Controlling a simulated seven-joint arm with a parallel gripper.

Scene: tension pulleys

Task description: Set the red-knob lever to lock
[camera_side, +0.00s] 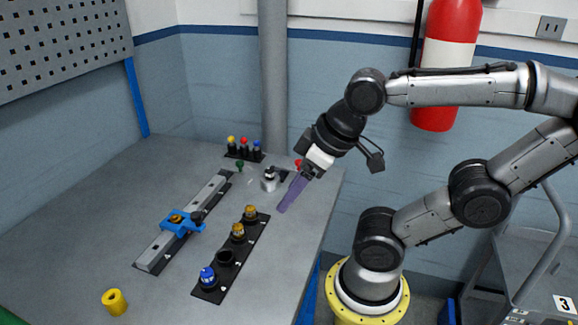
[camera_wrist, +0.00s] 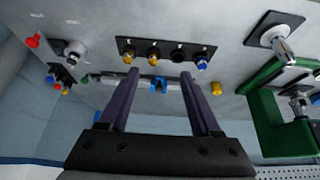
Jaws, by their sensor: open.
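The red knob (camera_side: 298,163) of the lever shows at the back right of the table, partly behind my gripper, in the side view. The lever's silver pivot (camera_side: 269,181) stands just left of it. In the wrist view the red knob (camera_wrist: 33,40) is at the upper left, with the silver pivot (camera_wrist: 73,50) to its right. The lever's exact angle and any lock marking are too small to read. My gripper (camera_side: 281,208) points down and left above the table, near the lever; its two purple fingers (camera_wrist: 158,74) are apart with nothing held.
A rail with a blue carriage (camera_side: 183,222) lies left of a black strip (camera_side: 258,228) bearing pulleys. Yellow, red and blue pegs (camera_side: 244,147) stand at the back. A yellow cylinder (camera_side: 115,302) stands at front left. The wrist view shows a green frame (camera_wrist: 262,115) at right.

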